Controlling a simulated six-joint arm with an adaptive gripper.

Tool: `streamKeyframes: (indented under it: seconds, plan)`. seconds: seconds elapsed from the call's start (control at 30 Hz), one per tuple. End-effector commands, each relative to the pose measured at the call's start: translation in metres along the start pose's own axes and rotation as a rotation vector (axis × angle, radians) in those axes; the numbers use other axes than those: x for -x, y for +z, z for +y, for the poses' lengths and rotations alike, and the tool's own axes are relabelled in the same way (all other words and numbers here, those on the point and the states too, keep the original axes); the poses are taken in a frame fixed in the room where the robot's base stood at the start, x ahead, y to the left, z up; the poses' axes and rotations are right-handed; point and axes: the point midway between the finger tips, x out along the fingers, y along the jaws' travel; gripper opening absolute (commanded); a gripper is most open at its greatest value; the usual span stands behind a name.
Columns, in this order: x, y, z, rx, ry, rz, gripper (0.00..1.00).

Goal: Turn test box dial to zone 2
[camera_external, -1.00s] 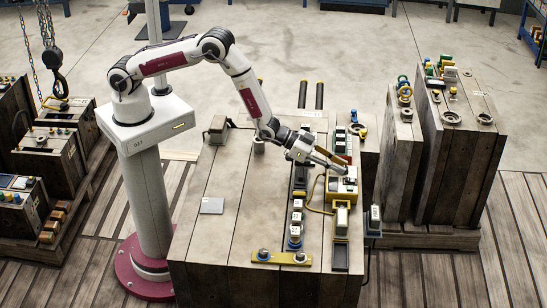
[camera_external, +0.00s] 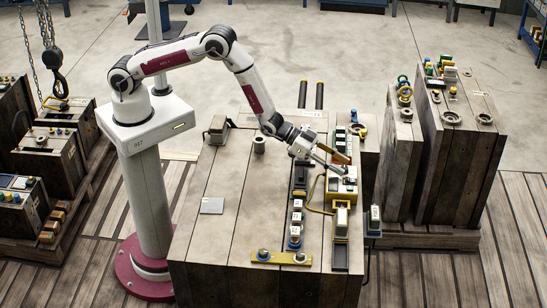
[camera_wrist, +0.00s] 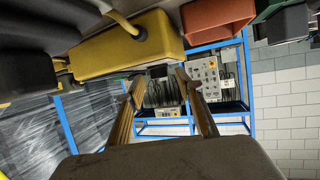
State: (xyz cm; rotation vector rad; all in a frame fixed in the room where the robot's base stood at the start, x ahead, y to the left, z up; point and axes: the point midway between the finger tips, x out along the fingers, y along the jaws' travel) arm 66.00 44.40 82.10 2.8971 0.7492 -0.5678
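The test box (camera_external: 343,186) is a yellow box with a pale top, near the right edge of the wooden block in the external view. My gripper (camera_external: 347,167) is over its far end, tilted down to the right. In the wrist view a yellow body with a cable, which looks like the test box (camera_wrist: 120,47), fills the upper left. My gripper's two fingers (camera_wrist: 158,82) stand apart there with nothing between them. The dial cannot be made out in either view, and whether a finger touches the box is unclear.
A row of white and dark connectors (camera_external: 297,218) lies left of the box. A green and white terminal strip (camera_external: 341,140) lies behind. The block's left half is mostly clear around a grey plate (camera_external: 212,205).

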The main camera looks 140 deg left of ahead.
Motion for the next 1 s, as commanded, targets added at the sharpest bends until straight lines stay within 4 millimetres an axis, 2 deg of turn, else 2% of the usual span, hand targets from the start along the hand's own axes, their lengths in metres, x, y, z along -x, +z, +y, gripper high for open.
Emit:
streamKeyframes:
  seconds: [0.47, 0.67, 1.0]
  plan:
    - [0.004, 0.002, 0.000, 0.000, 0.000, -0.005, 0.36]
    - [0.015, 0.003, 0.000, 0.001, 0.000, -0.005, 0.36]
    - [0.046, 0.002, 0.000, 0.001, -0.001, -0.004, 0.36]
